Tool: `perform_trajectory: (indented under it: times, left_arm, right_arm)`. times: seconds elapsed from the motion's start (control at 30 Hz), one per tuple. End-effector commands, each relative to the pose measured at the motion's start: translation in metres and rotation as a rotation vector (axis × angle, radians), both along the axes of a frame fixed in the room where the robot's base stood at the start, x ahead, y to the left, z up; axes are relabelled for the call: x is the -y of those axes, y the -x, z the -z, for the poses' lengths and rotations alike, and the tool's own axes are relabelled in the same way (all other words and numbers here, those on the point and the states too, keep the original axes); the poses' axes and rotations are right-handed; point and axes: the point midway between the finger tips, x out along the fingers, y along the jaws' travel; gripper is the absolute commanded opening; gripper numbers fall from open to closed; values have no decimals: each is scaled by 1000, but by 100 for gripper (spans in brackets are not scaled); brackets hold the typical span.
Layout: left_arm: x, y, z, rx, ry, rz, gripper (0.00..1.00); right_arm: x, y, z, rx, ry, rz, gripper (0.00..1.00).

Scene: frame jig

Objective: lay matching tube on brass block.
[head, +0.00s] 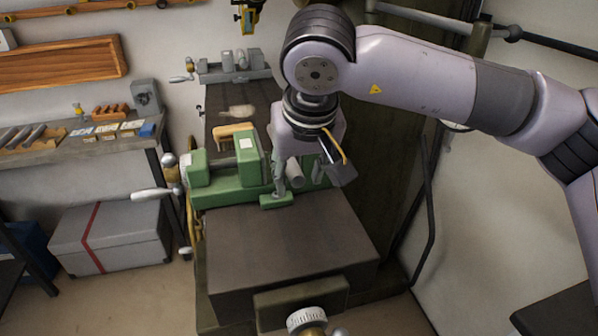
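My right gripper (311,184) comes down from the upper right over the green jig (215,180). Its fingers look spread apart, one at the green block and one dark finger to the right. A short grey cylinder (296,174) shows between the fingers; I cannot tell whether it is a tube or part of the jig, and no grip on it is visible. Several grey tubes (22,136) lie on the left bench. I cannot make out a brass block clearly; the gripper and wrist hide part of the jig. My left gripper is not in view.
The dark table top (290,243) in front of the jig is clear. A grey vise (233,66) stands at its far end. The left bench (75,149) also holds small wooden blocks (110,112). A grey case (112,236) with a red strap stands on the floor.

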Motion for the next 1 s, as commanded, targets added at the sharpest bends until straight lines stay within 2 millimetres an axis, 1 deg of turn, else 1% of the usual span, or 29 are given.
perform_trajectory:
  times: [0.37, 0.47, 1.0]
  left_arm:
    - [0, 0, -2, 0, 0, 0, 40]
    - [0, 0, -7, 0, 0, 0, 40]
    - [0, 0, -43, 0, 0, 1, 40]
  right_arm:
    - [-1, 0, -3, 3, -2, -2, 44]
    - [-1, 0, -11, 3, -2, -2, 44]
    - [-1, 0, -66, 4, -2, -2, 44]
